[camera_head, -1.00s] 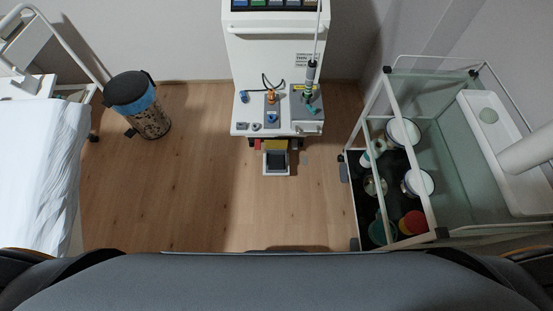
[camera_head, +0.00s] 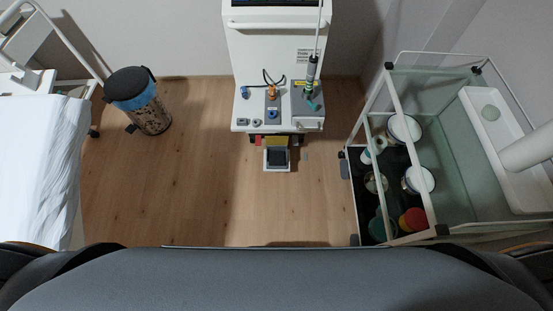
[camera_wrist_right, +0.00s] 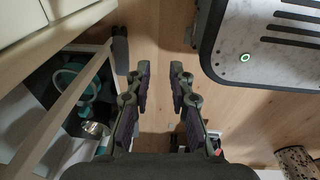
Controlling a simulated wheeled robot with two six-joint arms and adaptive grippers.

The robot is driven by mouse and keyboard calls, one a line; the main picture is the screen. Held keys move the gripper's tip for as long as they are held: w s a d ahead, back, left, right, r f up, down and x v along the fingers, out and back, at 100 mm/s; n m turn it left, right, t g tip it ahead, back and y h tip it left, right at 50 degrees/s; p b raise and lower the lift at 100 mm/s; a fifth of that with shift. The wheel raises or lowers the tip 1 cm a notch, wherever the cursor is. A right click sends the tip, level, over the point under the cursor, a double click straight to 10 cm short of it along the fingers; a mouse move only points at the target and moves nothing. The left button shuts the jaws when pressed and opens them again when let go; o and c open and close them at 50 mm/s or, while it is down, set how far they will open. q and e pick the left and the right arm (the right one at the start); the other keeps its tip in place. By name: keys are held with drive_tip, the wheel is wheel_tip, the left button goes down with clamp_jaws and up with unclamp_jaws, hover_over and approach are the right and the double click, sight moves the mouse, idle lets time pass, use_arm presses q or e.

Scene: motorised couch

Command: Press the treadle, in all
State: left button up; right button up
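The treadle (camera_head: 277,157) is a small dark pad in a pale frame on the floor, at the foot of the white machine (camera_head: 275,60) in the head view. Nothing of mine is touching it there. My right gripper (camera_wrist_right: 157,70) shows in the right wrist view with its two dark fingers apart and nothing between them, above the wooden floor. Neither gripper shows in the head view, so the left one is unseen. I cannot make out the treadle for certain in the right wrist view.
A glass-and-white trolley (camera_head: 437,228) with jars stands at right. A bin with a black lid (camera_head: 129,82) stands at back left, beside a bed with a white sheet (camera_head: 35,165). The wooden floor (camera_head: 200,190) before the machine is clear.

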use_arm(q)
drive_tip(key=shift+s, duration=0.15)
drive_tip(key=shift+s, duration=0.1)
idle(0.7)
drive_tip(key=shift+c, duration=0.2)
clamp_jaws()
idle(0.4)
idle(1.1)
